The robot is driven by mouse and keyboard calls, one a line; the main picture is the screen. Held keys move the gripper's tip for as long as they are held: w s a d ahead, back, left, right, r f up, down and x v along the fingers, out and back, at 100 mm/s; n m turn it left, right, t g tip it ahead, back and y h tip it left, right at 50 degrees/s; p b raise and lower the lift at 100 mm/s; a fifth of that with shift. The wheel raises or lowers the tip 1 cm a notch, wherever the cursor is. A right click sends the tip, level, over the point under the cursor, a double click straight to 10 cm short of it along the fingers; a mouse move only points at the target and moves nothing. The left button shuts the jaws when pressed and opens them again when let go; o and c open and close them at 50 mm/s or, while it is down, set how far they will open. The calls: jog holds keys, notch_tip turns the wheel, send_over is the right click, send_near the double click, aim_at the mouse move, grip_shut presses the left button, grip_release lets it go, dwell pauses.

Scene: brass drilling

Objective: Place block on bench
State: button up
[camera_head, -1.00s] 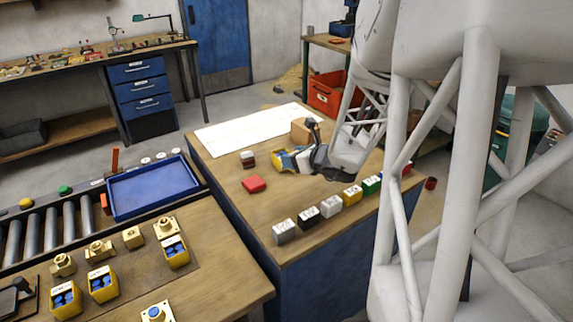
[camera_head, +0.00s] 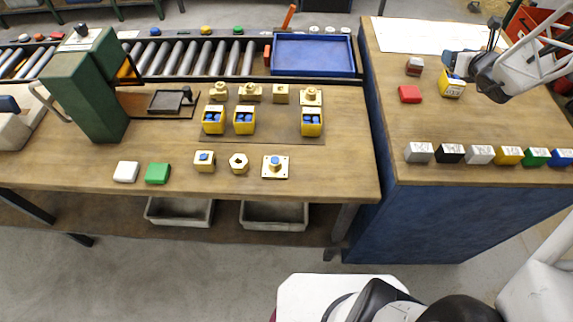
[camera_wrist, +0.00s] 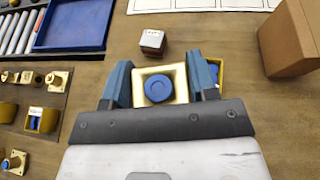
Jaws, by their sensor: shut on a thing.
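My gripper (camera_wrist: 160,82) is shut on a pale brass block (camera_wrist: 181,95) with a round blue plug (camera_wrist: 159,88) in its top face. Its two blue fingers press the block from either side in the wrist view. A yellow bin with blue contents (camera_wrist: 216,68) stands just beyond the right finger. In the head view my gripper (camera_head: 457,64) is at the right bench (camera_head: 440,130), beside the yellow bin (camera_head: 453,87). The held block cannot be made out clearly there, nor its height above the bench. The wooden left bench (camera_head: 335,165) holds similar brass blocks, including one with a blue plug (camera_head: 204,160).
A red block (camera_head: 409,94) and a small brown-and-white block (camera_head: 414,66) lie near my gripper. A row of coloured blocks (camera_head: 480,155) lines the right bench's front edge. A cardboard box (camera_wrist: 292,40) stands nearby. A blue tray (camera_head: 313,74) sits behind the left bench, beside rollers.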

jog(key=w+a+r+m+h, duration=0.1)
jog(key=w+a+r, duration=0.1)
jog(key=w+a, duration=0.3)
jog(key=w+a+r, duration=0.1)
jog(key=w+a, duration=0.1)
jog(key=w, duration=0.6)
jog(key=w+a+f, duration=0.1)
jog(key=w+a, duration=0.1)
jog(key=a, duration=0.6)
jog(key=w+a+f, duration=0.1)
jog(key=w+a, duration=0.1)
jog(key=a, duration=0.6)
jog(key=s+a+f+n+g+y, duration=0.15)
jog(key=s+f+n+y, duration=0.35)
jog(key=s, duration=0.7)
jog(key=s+a+f+n+g+y, duration=0.1)
jog(key=s+a+f+n+y, duration=0.1)
jog(key=s+f, duration=0.65)
jog(key=s+a+f+n+g+y, duration=0.1)
jog(key=s+a, duration=0.3)
jog(key=s, duration=1.3)
jog(key=s+a+f+n+g+y, duration=0.1)
jog(key=s+a+n+g+y, duration=0.2)
jog(key=s, duration=1.4)
jog(key=shift+a+n+g+y, duration=0.3)
jog(key=shift+a+n+g, duration=0.25)
jog(key=shift+n+g, duration=0.3)
jog(key=shift+w+a, duration=0.1)
jog(key=shift+w, duration=0.2)
